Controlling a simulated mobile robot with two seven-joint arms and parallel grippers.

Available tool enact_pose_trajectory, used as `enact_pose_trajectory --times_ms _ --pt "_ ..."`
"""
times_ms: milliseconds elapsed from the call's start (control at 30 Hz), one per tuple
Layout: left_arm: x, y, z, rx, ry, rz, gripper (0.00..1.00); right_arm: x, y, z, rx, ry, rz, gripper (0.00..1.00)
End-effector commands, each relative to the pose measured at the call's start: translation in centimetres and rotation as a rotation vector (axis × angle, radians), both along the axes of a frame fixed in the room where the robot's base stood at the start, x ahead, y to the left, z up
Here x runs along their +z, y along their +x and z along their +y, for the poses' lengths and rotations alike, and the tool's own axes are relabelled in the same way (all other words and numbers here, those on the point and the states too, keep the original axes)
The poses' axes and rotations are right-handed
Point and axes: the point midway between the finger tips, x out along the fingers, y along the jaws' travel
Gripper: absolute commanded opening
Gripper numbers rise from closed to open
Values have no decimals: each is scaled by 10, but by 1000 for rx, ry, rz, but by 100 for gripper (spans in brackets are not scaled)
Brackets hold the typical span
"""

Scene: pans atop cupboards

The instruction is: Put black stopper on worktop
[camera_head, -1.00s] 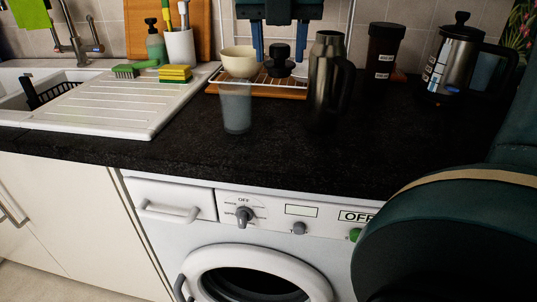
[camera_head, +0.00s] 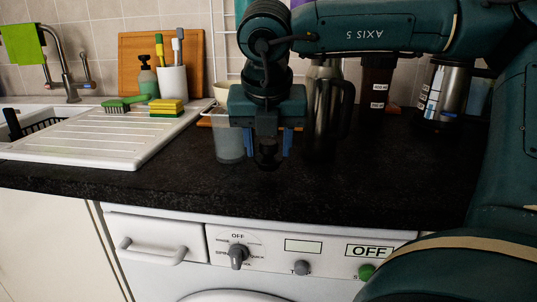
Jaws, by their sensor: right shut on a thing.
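My right gripper (camera_head: 268,148) points down over the black worktop (camera_head: 300,195), in front of the dish rack area. It is shut on the black stopper (camera_head: 267,155), which shows as a dark shape between the blue fingers. The stopper is hard to make out against the dark worktop, and I cannot tell whether it touches the surface. My left gripper is not in view.
A translucent cup (camera_head: 229,142) stands close left of the gripper. A steel flask (camera_head: 325,105) stands close right, and a dark jar (camera_head: 377,85) and French press (camera_head: 443,92) are farther right. The worktop's front strip is clear.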

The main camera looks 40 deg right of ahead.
Motion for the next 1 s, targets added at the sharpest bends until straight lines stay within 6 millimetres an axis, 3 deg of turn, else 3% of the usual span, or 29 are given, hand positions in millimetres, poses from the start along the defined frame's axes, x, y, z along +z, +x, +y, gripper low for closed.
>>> enact_pose_trajectory --times_ms 100,467,500,700,1000 --pt "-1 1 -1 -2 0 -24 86 -16 0 0 0 1 1 23" --pt "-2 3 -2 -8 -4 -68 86 -22 0 0 -1 0 0 23" --pt "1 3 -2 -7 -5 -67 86 -19 0 0 -1 1 0 48" --pt "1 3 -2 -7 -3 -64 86 -19 0 0 0 0 1 65" --pt "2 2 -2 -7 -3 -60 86 -18 0 0 0 1 1 67"
